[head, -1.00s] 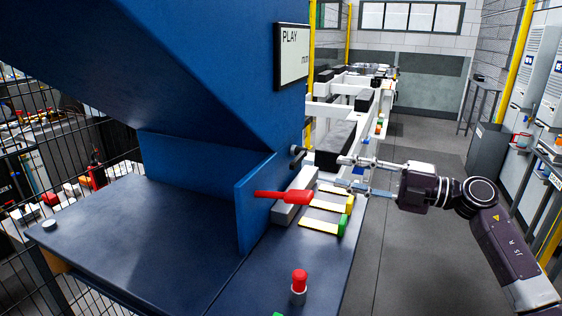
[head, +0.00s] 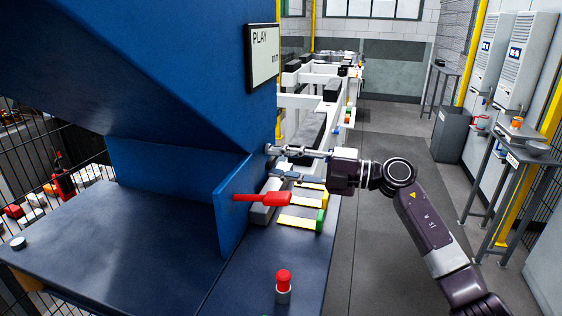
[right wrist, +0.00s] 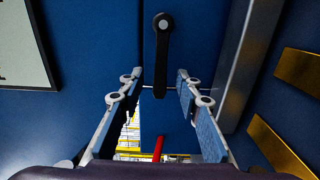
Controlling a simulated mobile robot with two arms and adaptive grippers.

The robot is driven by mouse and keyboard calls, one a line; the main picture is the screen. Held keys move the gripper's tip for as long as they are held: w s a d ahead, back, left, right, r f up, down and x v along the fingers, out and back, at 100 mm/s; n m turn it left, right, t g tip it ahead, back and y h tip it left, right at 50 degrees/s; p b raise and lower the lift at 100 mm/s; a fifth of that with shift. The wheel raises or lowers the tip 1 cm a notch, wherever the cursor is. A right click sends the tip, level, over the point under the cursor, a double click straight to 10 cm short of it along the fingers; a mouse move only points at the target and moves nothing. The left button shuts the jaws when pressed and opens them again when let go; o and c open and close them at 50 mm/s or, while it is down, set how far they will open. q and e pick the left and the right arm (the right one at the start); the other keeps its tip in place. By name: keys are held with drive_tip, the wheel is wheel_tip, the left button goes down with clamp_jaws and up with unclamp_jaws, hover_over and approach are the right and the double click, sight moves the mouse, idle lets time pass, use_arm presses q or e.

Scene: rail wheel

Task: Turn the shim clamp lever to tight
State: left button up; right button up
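A black lever (right wrist: 161,55) is on the blue panel in the right wrist view, with its round pivot end at the top and its arm pointing down. My right gripper (right wrist: 160,80) is open, with one finger on each side of the lever's lower part and gaps visible on both sides. In the head view the right gripper (head: 277,160) is at the blue machine, and its fingers mostly hide the black lever. My left gripper is out of view.
Yellow strips with coloured ends (head: 300,222) lie beside a grey block (head: 264,210) below the gripper. A red-topped button (head: 283,280) stands on the blue table (head: 120,245). A display (head: 264,58) hangs above. The floor at right is open.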

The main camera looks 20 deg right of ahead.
clamp_jaws()
idle(0.4)
